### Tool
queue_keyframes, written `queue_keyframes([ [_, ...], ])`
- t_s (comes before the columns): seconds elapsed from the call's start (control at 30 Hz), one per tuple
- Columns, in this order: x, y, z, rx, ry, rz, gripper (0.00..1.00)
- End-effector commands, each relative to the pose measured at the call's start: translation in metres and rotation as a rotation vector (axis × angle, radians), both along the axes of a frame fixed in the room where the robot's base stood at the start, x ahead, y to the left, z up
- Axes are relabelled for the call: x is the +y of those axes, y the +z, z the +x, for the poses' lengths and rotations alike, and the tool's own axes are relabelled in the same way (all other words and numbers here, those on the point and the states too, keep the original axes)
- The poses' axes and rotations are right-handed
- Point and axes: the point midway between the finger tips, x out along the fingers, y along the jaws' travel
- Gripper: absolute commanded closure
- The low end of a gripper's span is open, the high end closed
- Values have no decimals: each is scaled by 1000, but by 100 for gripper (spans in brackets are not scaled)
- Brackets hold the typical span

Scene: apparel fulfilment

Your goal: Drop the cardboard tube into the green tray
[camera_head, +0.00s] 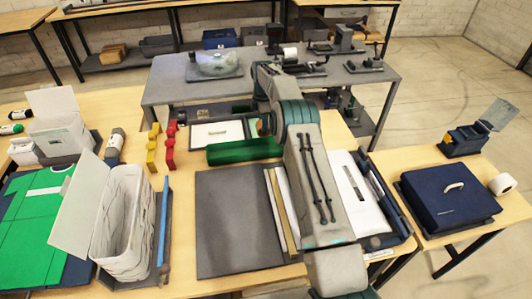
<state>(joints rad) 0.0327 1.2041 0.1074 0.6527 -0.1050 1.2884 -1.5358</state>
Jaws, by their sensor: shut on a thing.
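A long dark green tray (243,150) lies across the far part of the main table, left of my arm. My arm rises from the bottom of the picture and bends at the far edge of this table, close to the tray's right end. My gripper's fingers do not show; the arm hides them. I cannot make out the cardboard tube for certain. A long tan strip (281,208) lies left of my arm, partly covered by it, and I cannot tell what it is.
A bare grey mat (233,222) lies in front of the green tray. A white bin (122,215), red blocks (168,148) and yellow blocks (151,155) stand to the left. A navy case (448,198) sits on the right table. A grey table (180,92) stands behind.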

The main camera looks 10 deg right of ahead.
Motion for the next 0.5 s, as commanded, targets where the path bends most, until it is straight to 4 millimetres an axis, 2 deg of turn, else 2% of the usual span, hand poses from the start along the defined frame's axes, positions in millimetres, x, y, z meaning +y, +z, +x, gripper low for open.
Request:
queue_keyframes([
  [0.1, 0, -9, 0, -1, 0, 0, 77],
  [0.37, 0, -9, 0, -1, 0, 0, 77],
  [0.4, 0, -9, 0, -1, 0, 0, 44],
  [0.47, 0, -9, 0, -1, 0, 0, 30],
  [0.5, 0, -9, 0, 0, 0, 0, 30],
])
